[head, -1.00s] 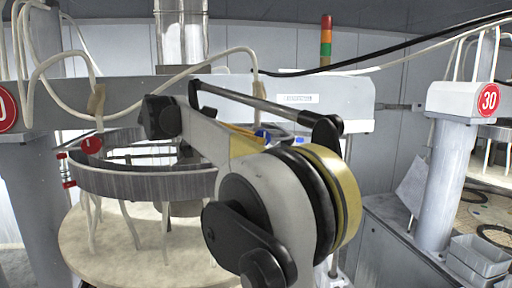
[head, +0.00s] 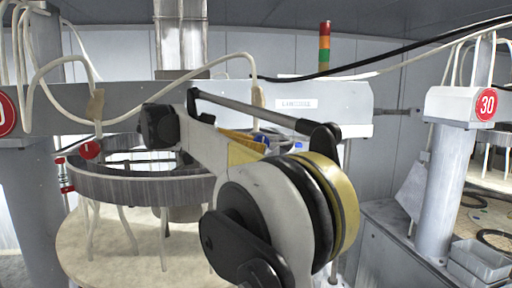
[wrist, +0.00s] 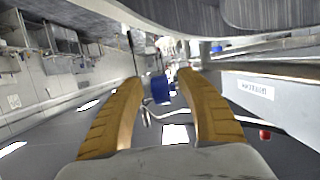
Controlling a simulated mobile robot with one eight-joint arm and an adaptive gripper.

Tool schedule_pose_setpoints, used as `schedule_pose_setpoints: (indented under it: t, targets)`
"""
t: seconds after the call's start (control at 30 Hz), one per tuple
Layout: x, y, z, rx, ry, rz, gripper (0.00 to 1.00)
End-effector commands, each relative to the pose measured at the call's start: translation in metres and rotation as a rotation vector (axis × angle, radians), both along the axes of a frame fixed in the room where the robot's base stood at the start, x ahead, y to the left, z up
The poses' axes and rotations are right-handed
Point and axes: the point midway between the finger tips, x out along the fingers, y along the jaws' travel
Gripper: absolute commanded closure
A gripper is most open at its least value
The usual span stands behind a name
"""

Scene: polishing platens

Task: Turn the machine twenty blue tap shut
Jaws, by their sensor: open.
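A blue tap (wrist: 161,89) shows in the wrist view, between the tips of my gripper (wrist: 160,80). The gripper's two ochre fingers are open, one on each side of the tap. Whether they touch it I cannot tell. In the head view my arm hides most of the gripper; only a bit of an ochre finger (head: 243,137) shows. A small blue part (head: 298,147) shows just right of it, behind the arm. I cannot tell whether it is the same tap.
A round grey ring (head: 140,186) hangs over a pale platen (head: 110,250) at left. A grey beam (head: 330,100) with a label crosses behind my arm. A post with a red "30" sign (head: 487,104) and grey bins (head: 480,258) stand at right. Pale hoses loop overhead.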

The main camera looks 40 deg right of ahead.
Motion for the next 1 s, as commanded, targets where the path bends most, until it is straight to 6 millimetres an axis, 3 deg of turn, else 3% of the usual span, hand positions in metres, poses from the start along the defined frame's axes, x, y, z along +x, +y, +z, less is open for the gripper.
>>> schedule_pose_setpoints:
  t: [0.17, 0.5, 0.7, 0.93, 1.0]
  targets:
    - [0.0, 0.0, 0.021, 0.0, 0.0, 0.0, 0.57]
    - [0.0, -0.001, 0.085, 0.0, 0.0, 0.0, 0.57]
    - [0.0, -0.001, 0.098, 0.0, 0.0, 0.0, 0.57]
    - [0.0, -0.001, 0.099, 0.0, 0.0, 0.0, 0.57]
    - [-0.001, -0.001, 0.099, 0.002, 0.001, 0.001, 0.42]
